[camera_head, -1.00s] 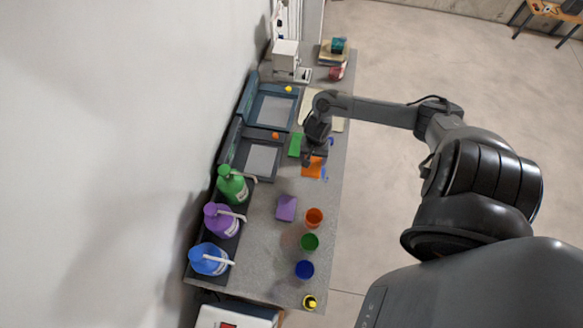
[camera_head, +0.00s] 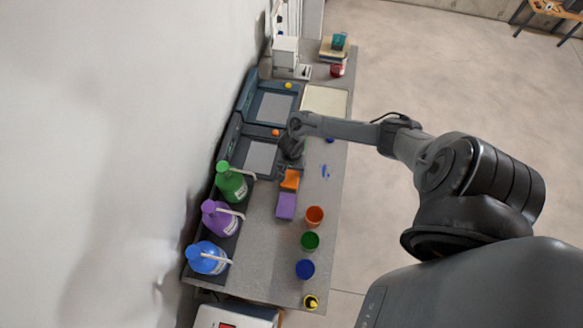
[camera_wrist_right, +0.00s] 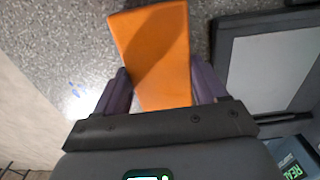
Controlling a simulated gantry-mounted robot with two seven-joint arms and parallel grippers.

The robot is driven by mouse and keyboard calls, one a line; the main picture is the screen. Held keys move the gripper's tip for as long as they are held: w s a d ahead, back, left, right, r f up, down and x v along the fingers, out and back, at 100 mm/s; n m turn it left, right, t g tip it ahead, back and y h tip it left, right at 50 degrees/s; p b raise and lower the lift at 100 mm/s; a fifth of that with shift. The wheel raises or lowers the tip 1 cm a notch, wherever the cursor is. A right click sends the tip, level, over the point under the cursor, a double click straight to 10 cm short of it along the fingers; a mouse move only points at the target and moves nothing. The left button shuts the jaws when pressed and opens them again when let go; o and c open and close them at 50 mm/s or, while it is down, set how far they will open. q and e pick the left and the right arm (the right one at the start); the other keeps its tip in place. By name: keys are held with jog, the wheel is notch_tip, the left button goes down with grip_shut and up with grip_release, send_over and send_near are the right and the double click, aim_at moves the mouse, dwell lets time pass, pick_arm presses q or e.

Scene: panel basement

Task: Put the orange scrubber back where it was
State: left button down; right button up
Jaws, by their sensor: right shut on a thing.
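The orange scrubber (camera_head: 290,179) is a flat orange block between my right gripper's fingers (camera_head: 288,168). In the right wrist view the two fingers (camera_wrist_right: 162,84) are closed on the sides of the scrubber (camera_wrist_right: 158,45), which sticks out ahead of them. In the head view it is just above the purple block (camera_head: 286,206); I cannot tell whether it touches the grey table. The green block is hidden behind my right arm. My left gripper is not in view.
Green (camera_head: 230,183), purple (camera_head: 219,218) and blue (camera_head: 207,259) bottles stand along the wall side. Blue marks (camera_head: 324,171) are on the tabletop.

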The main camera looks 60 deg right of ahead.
aim_at(292, 172)
dwell(0.3)
jog(key=o, duration=1)
jog(key=shift+f, duration=0.1)
jog(key=shift+c, duration=0.2)
jog(key=shift+o, duration=0.6)
notch_tip(292, 172, up, 12)
jog(key=p, duration=0.3)
